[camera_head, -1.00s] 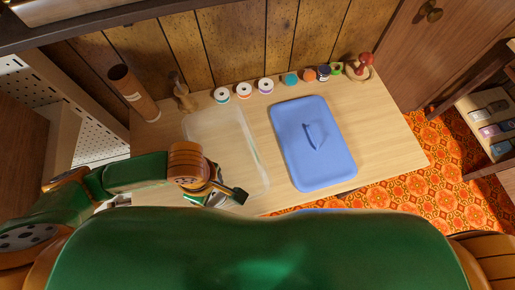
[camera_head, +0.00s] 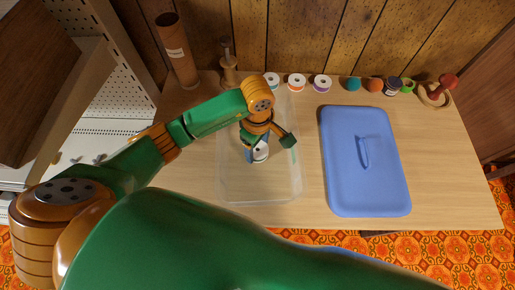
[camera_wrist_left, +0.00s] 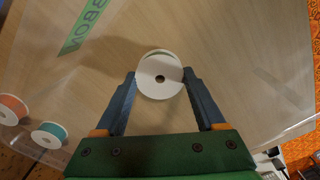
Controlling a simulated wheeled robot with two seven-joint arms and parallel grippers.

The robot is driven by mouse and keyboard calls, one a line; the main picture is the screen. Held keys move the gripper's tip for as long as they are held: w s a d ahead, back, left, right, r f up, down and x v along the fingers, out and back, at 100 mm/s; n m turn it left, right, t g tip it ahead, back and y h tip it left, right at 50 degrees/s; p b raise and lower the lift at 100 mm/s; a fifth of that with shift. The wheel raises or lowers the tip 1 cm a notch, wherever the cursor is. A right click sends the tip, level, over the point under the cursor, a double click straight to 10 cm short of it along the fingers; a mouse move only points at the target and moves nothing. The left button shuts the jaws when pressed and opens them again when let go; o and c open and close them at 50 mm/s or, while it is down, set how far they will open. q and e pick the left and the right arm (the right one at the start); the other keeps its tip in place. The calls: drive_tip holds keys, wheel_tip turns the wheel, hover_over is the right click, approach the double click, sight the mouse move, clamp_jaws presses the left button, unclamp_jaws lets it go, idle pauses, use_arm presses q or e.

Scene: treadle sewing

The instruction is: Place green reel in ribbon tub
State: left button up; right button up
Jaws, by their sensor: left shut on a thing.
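The ribbon tub (camera_head: 230,190) is a clear, low box on the table, left of the blue lid-like panel. In the left wrist view, a green label reading "RIBBON" (camera_wrist_left: 82,30) shows on it. The green reel (camera_head: 262,153) has white flanges, and a thin green band shows at its edge in the left wrist view (camera_wrist_left: 160,77). My left gripper (camera_head: 258,147) is shut on the reel, one finger on each side. In the head view it is within the tub's outline; whether the reel touches the tub floor I cannot tell. My right gripper is not in view.
A blue panel with a handle (camera_head: 340,180) lies right of the tub. White-flanged reels (camera_head: 297,82) and several spools (camera_head: 375,86) line the table's back. A cardboard tube (camera_head: 178,55), a wooden stand (camera_head: 229,75) and a red-topped wooden item (camera_head: 437,92) stand near the back.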

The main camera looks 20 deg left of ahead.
sight(258, 149)
use_arm(q)
drive_tip(key=o, duration=1.3)
drive_tip(key=shift+r, duration=0.1)
wheel_tip(258, 149, up, 12)
drive_tip(key=shift+p, duration=0.3)
drive_tip(key=shift+r, duration=0.1)
